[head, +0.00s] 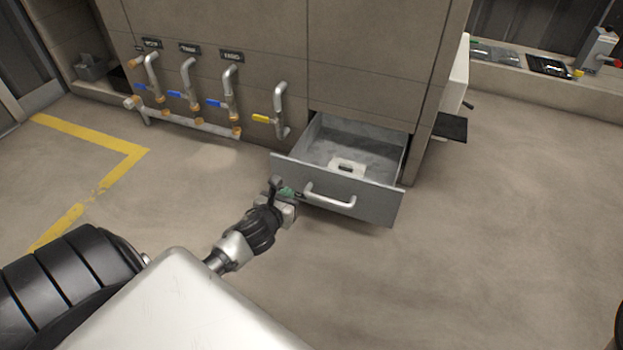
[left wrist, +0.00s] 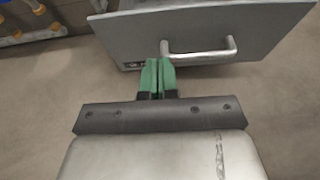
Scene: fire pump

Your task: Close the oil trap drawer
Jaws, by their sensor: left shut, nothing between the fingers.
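The oil trap drawer (head: 340,190) is pulled out of the low part of the tan cabinet, and its open top shows a grey inside with a small pale piece in it. A silver bar handle (head: 330,197) is on its front. My left gripper (head: 287,193) is at the left part of the drawer front, beside the handle. In the left wrist view its green fingertips (left wrist: 157,68) are shut together with nothing between them, close to the left end of the handle (left wrist: 205,52). I cannot tell whether they touch the front. My right gripper is not in view.
Pipes with blue levers (head: 212,103) and one yellow lever (head: 262,118) stick out of the cabinet face left of the drawer. A yellow line (head: 100,138) marks the floor at left. The floor right of the drawer is clear.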

